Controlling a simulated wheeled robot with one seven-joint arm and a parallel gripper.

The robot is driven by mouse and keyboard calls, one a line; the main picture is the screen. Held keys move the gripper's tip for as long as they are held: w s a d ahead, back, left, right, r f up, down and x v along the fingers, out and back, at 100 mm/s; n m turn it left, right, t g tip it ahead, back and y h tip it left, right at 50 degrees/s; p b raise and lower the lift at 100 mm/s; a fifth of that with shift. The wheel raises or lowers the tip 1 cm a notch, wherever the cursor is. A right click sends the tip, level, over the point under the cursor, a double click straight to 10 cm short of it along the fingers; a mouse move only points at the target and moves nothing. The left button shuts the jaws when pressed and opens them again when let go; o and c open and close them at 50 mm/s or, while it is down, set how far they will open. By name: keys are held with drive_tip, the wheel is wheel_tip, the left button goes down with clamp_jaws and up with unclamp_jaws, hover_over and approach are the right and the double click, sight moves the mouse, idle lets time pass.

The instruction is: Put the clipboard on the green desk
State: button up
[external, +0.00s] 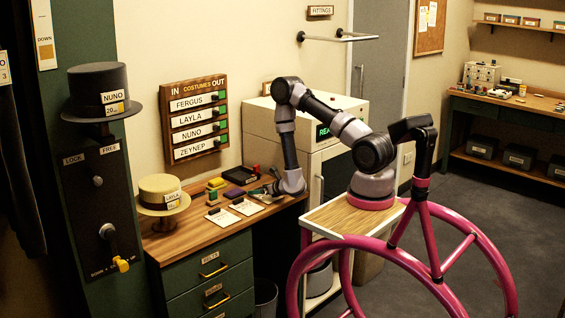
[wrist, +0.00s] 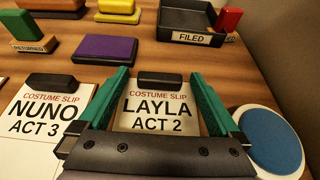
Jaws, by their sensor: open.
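Two white costume slips with black clips, like small clipboards, lie flat on the wooden desktop in the wrist view. One reads LAYLA ACT 2 (wrist: 157,120), the other NUNO ACT 3 (wrist: 45,115) to its left. My gripper (wrist: 159,78) is open, its green fingers on either side of the LAYLA slip, with nothing lifted. Its dark body hides that slip's lower part. In the external view my gripper (external: 270,191) is low over the right part of the desk with green drawers (external: 207,271), and two white slips (external: 222,217) (external: 246,207) show beside it.
A black FILED tray (wrist: 197,20) with a red block stands behind the slips. A purple block (wrist: 104,48), a RETURNED stamp (wrist: 38,35) and a blue round pad (wrist: 270,140) are near. A hat (external: 162,194) stands at left. Another green-fronted desk (external: 500,110) is far right.

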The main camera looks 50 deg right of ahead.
sight(271, 198)
drive_tip(key=v, duration=0.7)
drive_tip(key=shift+s+r, duration=0.1)
drive_tip(key=shift+s, duration=0.15)
drive_tip(key=a+r+n+g+y, duration=0.1)
drive_tip(key=a+r+n+y, duration=0.55)
drive_tip(key=r, duration=0.55)
drive_tip(key=a+r+n+g+y, duration=0.1)
drive_tip(key=a+r+n+y, duration=0.2)
drive_tip(key=a+r+y, duration=0.55)
drive_tip(key=s+a+r+n+g, duration=0.45)
drive_tip(key=s+r+n, duration=0.2)
drive_tip(key=r, duration=0.35)
drive_tip(key=s+d+r+n+g+h, duration=0.35)
drive_tip(key=s+n+g, duration=0.25)
drive_tip(key=s+n, duration=0.45)
drive_tip(key=s+d+r+n+t+h, duration=0.2)
drive_tip(key=d+r+t+h, duration=0.1)
drive_tip(key=d, duration=0.6)
drive_tip(key=s+d+r+n+t+h, duration=0.3)
drive_tip(key=d+h, duration=0.3)
drive_tip(key=d, duration=0.2)
drive_tip(key=shift+d+r, duration=0.4)
drive_tip(key=shift+r, duration=0.25)
